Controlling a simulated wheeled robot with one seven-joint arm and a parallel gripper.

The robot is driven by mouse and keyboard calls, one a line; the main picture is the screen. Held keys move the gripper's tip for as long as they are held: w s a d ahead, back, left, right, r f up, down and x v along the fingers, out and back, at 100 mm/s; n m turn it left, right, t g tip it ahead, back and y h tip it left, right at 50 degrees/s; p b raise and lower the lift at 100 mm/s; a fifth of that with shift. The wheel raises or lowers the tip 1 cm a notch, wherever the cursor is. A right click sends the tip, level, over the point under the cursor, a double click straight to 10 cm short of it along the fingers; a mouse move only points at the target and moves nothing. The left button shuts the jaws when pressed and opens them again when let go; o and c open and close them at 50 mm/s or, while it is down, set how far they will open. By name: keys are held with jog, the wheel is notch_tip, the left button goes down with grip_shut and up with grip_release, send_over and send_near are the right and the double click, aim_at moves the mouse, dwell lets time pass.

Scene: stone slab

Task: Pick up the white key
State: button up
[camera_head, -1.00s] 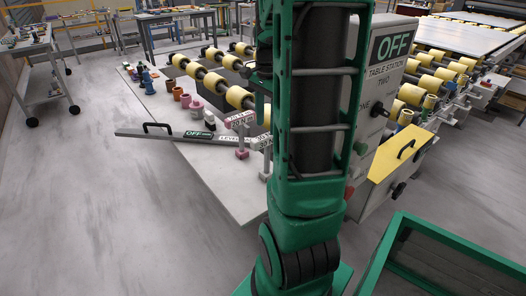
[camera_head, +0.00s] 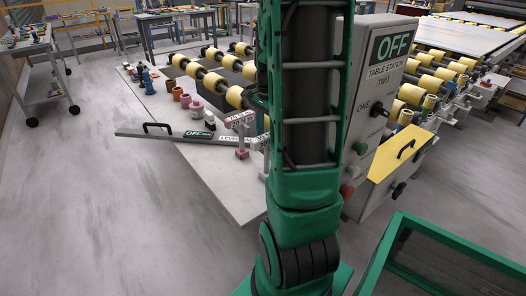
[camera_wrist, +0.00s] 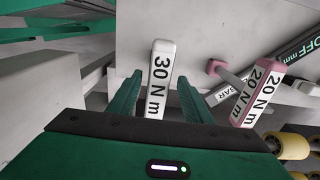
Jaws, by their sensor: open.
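The white key (camera_wrist: 161,62) is a white block marked 30 N m. In the wrist view it lies between the two green fingers of my gripper (camera_wrist: 158,92), its far end reaching past the fingertips. The fingers stand apart on either side of it, with a gap visible on the right; I cannot tell whether the left finger touches it. The key's near end is hidden by my gripper body.
A control box (camera_head: 385,75) stands right of my arm.

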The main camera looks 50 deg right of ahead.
jog(key=shift+f, duration=0.25)
dwell(0.4)
grip_shut()
